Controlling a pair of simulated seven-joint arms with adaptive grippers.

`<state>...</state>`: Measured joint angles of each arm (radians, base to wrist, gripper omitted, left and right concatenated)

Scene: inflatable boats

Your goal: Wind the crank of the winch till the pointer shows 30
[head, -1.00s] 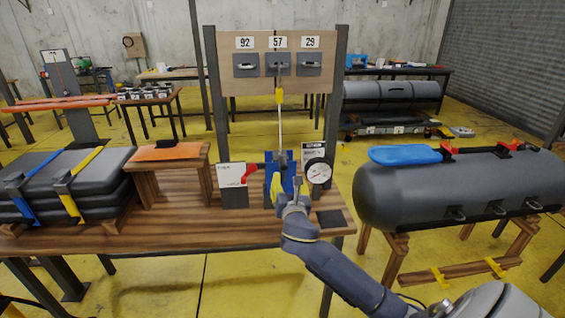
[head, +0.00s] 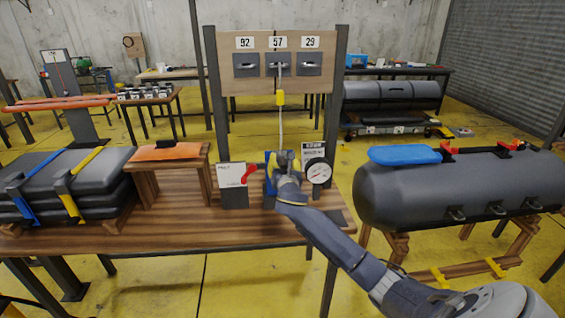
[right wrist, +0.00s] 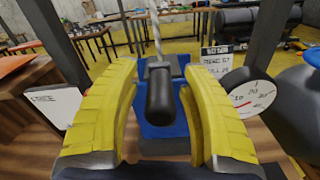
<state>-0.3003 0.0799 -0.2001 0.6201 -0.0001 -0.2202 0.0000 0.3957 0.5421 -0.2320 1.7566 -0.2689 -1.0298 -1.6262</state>
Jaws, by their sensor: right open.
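The blue winch (head: 268,199) stands at the right end of the wooden bench, partly hidden behind my right gripper. Its black crank grip (right wrist: 160,92) shows in the right wrist view. My right gripper (head: 271,160) has yellow fingers, which are open on either side of the grip, with gaps visible. The round white dial (head: 317,173) is just right of the winch; it also shows in the right wrist view (right wrist: 249,102) with a red pointer, whose exact reading I cannot tell. A line with a yellow piece (head: 280,98) runs up to the board at 57. My left gripper is out of view.
The board (head: 276,85) carries plates 92, 57 and 29. A white panel (head: 232,175) with a red lever (head: 250,173) stands left of the winch. A grey tube (head: 460,190) lies to the right.

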